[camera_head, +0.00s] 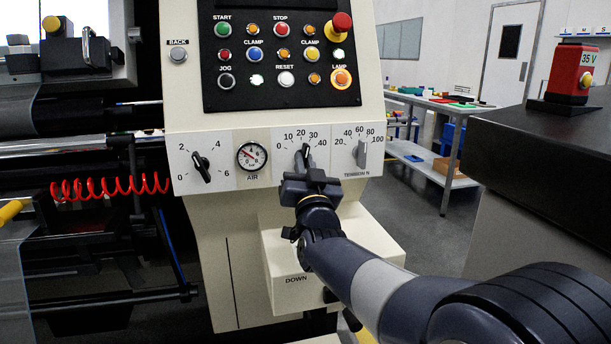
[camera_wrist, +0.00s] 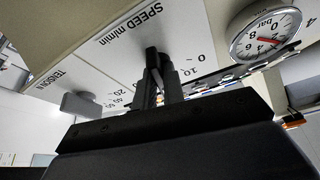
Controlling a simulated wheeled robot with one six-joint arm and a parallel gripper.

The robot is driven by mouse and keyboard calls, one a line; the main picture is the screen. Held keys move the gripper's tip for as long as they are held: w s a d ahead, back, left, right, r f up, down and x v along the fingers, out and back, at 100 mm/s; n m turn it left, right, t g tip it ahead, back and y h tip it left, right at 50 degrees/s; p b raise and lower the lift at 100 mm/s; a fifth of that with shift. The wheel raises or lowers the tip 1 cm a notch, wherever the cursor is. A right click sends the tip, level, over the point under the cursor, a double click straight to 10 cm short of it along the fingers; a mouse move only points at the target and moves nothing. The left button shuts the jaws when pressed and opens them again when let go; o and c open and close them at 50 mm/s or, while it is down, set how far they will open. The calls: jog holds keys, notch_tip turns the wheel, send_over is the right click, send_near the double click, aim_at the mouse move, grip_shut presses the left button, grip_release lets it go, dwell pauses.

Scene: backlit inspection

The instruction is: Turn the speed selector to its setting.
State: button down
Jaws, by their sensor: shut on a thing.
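The speed selector (camera_head: 305,154) is a dark knob on the cream panel, below a scale marked 0 to 40. Its top end points up, near the 20 mark; the exact reading is hard to tell. My gripper (camera_head: 304,171) reaches it from below and is shut on it. In the wrist view the panel is upside down. The dark selector (camera_wrist: 152,58) shows there beside the words SPEED m/min, between the fingers of my gripper (camera_wrist: 162,82). The fingers and palm hide part of the knob and scale.
The AIR gauge (camera_head: 252,156) is close left of the selector, and the grey TENSION knob (camera_head: 361,153) close right. Another black knob (camera_head: 202,167) is further left. The button panel (camera_head: 282,56) is above. A cream box marked DOWN (camera_head: 290,262) juts out below.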

jog(key=shift+a+m+h, duration=0.1)
jog(key=shift+m+h, duration=1)
jog(key=shift+m, duration=1.4)
jog(key=c, duration=1.5)
grip_release()
jog(key=shift+s, duration=0.1)
jog(key=a+v, duration=0.1)
jog(key=v, duration=0.9)
jog(key=shift+s+d+p, duration=0.35)
jog(key=shift+d, duration=0.15)
